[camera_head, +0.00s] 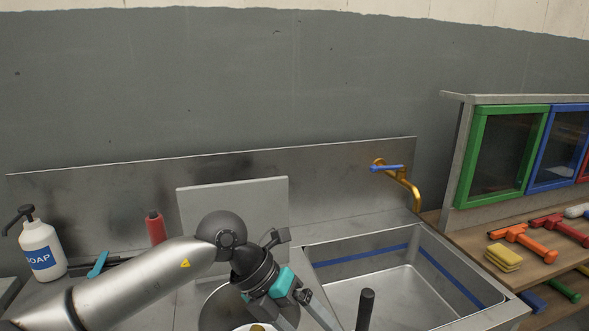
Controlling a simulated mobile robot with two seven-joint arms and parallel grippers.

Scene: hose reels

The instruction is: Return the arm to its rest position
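My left arm comes in from the lower left and reaches over the counter. Its gripper (303,312), with teal parts at its base, points down and to the right, just left of the sink (398,290). The fingertips run to the bottom edge of the picture, so I cannot tell how far apart they are or whether they hold anything. A dark round pan or bowl (209,316) lies under the wrist, partly hidden, with a pale dish (243,328) at the bottom edge. My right gripper is not in view.
A soap bottle (41,247) and a red cylinder (156,228) stand at the left. A grey board (197,207) leans on the backsplash. A dark upright handle (365,308) is near the gripper. A brass tap (405,184) overhangs the sink. A yellow sponge stack (503,257) sits right.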

